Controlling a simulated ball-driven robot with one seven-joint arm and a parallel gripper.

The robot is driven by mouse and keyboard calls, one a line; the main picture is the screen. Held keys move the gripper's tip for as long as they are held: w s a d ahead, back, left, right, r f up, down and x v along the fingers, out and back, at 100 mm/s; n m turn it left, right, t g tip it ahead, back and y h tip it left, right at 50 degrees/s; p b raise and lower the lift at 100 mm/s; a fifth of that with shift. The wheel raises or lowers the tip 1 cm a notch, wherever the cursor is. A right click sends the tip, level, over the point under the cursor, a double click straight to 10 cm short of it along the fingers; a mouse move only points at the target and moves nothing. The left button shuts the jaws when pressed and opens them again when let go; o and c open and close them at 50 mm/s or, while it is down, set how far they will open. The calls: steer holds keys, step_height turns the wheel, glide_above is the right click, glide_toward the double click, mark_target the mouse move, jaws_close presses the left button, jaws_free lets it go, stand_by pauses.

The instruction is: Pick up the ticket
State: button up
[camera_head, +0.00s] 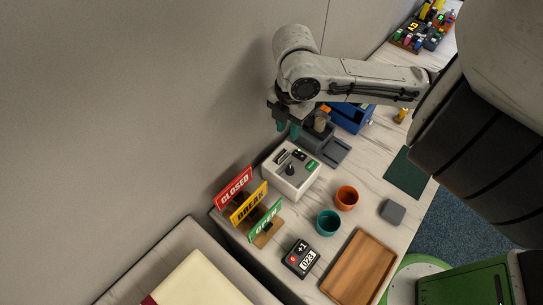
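I cannot clearly pick out a ticket in the head view. A white box (274,178) with dark slots, a dark knob and a small green label stands on the counter near the wall. A black counter device (300,258) showing "+1" and "023" lies near the front edge. My gripper (288,129) is up by the wall, above and behind the white box. Its two teal fingertips are apart, and nothing shows between them.
CLOSED, BREAK and OPEN signs (249,204) stand left of the white box. An orange cup (347,197), a teal cup (327,223), a grey block (392,211) and a wooden tray (357,268) are on the counter (378,178). Blue and grey bins stand behind.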

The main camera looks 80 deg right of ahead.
glide_above(284, 155)
steer(key=f, duration=0.5)
steer(key=shift+s+d, duration=0.1)
steer(key=shift+d, duration=0.1)
steer(key=shift+a+f+p, duration=0.2)
steer(key=shift+f+p, duration=0.25)
steer(key=shift+f, duration=2.25)
jaws_close()
